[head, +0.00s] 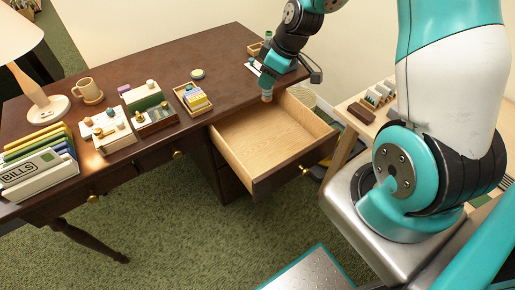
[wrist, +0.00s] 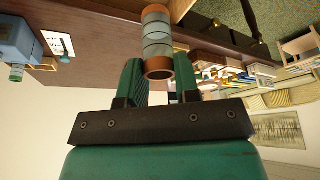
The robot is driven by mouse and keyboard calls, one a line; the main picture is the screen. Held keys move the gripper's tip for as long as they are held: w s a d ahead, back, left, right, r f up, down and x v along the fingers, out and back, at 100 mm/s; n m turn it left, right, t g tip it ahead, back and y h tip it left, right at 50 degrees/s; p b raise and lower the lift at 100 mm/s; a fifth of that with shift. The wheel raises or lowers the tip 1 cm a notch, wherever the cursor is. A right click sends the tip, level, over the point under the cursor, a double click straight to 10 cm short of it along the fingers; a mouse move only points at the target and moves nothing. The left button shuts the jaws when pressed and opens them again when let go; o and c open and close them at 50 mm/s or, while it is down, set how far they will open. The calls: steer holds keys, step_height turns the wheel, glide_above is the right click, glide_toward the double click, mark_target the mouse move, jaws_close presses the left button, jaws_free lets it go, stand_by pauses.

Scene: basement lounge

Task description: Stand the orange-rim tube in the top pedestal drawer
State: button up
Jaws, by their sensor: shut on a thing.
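The orange-rim tube is a grey-banded cylinder with orange ends. In the wrist view the orange-rim tube (wrist: 157,45) sits between the two green fingers of my gripper (wrist: 160,85), which is shut on it. In the head view my gripper (head: 268,86) is at the desk's right end, above the back of the open drawer, and the tube (head: 267,97) shows small below it. The top pedestal drawer (head: 262,140) is pulled out and its pale wooden floor looks empty. Whether the tube touches the drawer cannot be told.
The dark desk (head: 170,70) carries a lamp (head: 42,100), a mug (head: 88,90), binders (head: 38,165), small trays and a wooden box of cards (head: 192,99). A light wooden side table (head: 350,110) with small items stands right of the drawer.

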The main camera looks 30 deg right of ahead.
steer(key=d+f+n+b, duration=0.1)
steer(key=f+b, duration=0.2)
steer(key=f, duration=0.5)
steer(key=d+f+n+g+b, duration=0.1)
steer(key=f+n+b, duration=0.1)
steer(key=f, duration=0.6)
steer(key=s+d+f+n+y+b, duration=0.1)
steer(key=f+b, duration=0.3)
steer(key=f, duration=0.4)
steer(key=shift+s+n, duration=0.1)
steer(key=shift+n, duration=0.4)
steer(key=shift+g, duration=0.3)
steer(key=o, duration=0.5)
steer(key=shift+f, duration=0.1)
steer(key=shift+c, duration=0.2)
steer(key=o, duration=0.4)
steer(key=shift+o, duration=0.2)
